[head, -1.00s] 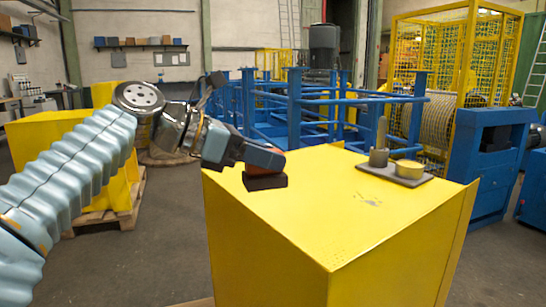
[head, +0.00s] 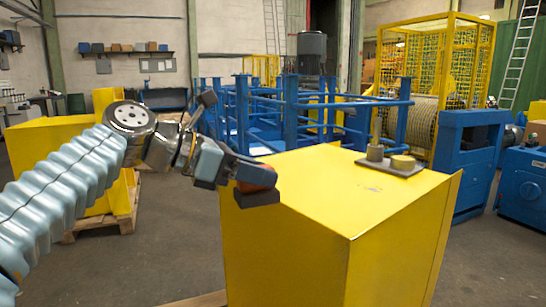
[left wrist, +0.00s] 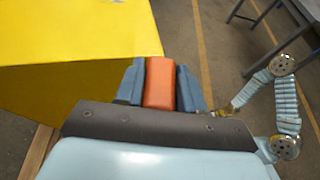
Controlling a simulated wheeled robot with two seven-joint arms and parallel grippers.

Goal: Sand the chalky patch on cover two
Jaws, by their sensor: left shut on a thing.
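My left gripper (head: 230,172) is shut on an orange sanding block (head: 255,177) with a dark pad (head: 256,196) underneath. In the left wrist view the orange block (left wrist: 160,82) sits between the two grey fingers. The block is at the left edge of a yellow cover (head: 310,195), apart from the patch; whether it touches the cover is unclear. A small pale, chalky patch (head: 373,189) lies on the cover's top, towards the right. In the left wrist view my right arm shows at right, but its gripper is too small and partly hidden to read.
A grey plate (head: 400,170) with an upright post and a yellow round piece stands at the cover's back right. Blue frames (head: 300,110) and a yellow mesh cage (head: 450,60) stand behind. Another yellow cover (head: 45,140) is at left. The cover's top middle is clear.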

